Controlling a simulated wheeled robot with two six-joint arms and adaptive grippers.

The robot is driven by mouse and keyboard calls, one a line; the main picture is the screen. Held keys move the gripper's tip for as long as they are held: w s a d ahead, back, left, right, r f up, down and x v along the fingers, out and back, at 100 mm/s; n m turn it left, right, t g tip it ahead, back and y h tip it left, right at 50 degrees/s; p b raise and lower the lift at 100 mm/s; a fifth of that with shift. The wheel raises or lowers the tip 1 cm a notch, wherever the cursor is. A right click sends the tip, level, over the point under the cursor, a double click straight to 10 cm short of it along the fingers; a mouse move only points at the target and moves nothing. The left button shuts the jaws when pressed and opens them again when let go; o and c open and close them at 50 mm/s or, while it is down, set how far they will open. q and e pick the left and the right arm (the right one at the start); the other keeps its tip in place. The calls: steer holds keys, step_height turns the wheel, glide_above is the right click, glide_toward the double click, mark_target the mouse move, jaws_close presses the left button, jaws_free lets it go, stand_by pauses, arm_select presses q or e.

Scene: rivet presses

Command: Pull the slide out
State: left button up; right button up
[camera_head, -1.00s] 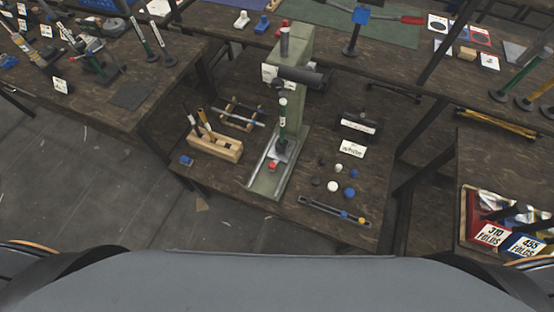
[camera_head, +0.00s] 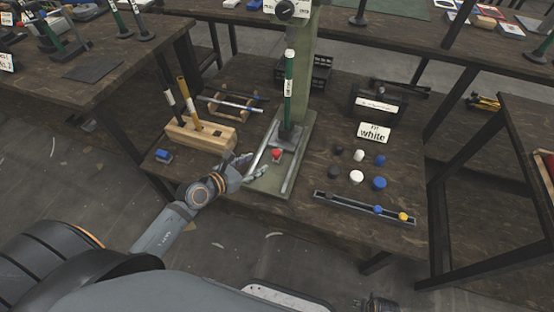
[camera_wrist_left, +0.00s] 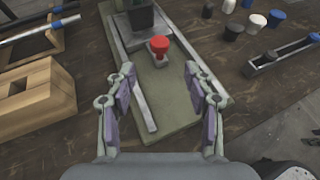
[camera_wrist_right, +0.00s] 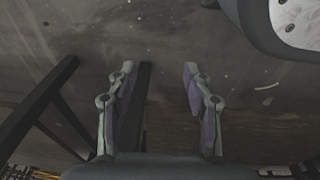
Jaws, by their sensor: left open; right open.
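The slide (camera_head: 287,139) is a grey plate at the foot of the green press, between two rails on the pale green base (camera_head: 266,186). A red knob (camera_head: 276,154) stands at its front; it also shows in the left wrist view (camera_wrist_left: 159,45). My left gripper (camera_head: 246,169) is open and empty, beside the base's front left, short of the knob. In the left wrist view its fingers (camera_wrist_left: 166,75) are spread, with the knob ahead between them. My right gripper (camera_wrist_right: 156,72) is open and empty, over the floor; it is not clearly seen in the head view.
A wooden block with tools (camera_head: 200,134) stands left of the press. Right of it are several white, blue and black caps (camera_head: 356,177), a rail tray (camera_head: 365,207) and a sign reading "white" (camera_head: 374,132).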

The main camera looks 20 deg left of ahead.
mark_target(274, 154)
arm_select(q)
steer(key=b+x, duration=0.2)
steer(key=x, duration=0.7)
steer(key=shift+w+a+b, duration=0.1)
steer(key=shift+w+b, duration=0.05)
steer(key=shift+b, duration=0.25)
steer(key=shift+w+d+f, duration=0.2)
steer(key=shift+w+d, duration=0.05)
steer(key=shift+w, duration=0.2)
arm_select(e)
steer(key=w+a+r, duration=0.2)
steer(key=w+r, duration=0.1)
steer(key=r, duration=0.5)
steer(key=shift+w+a+y, duration=0.25)
steer(key=shift+w+y, duration=0.05)
arm_select(q)
jaws_close()
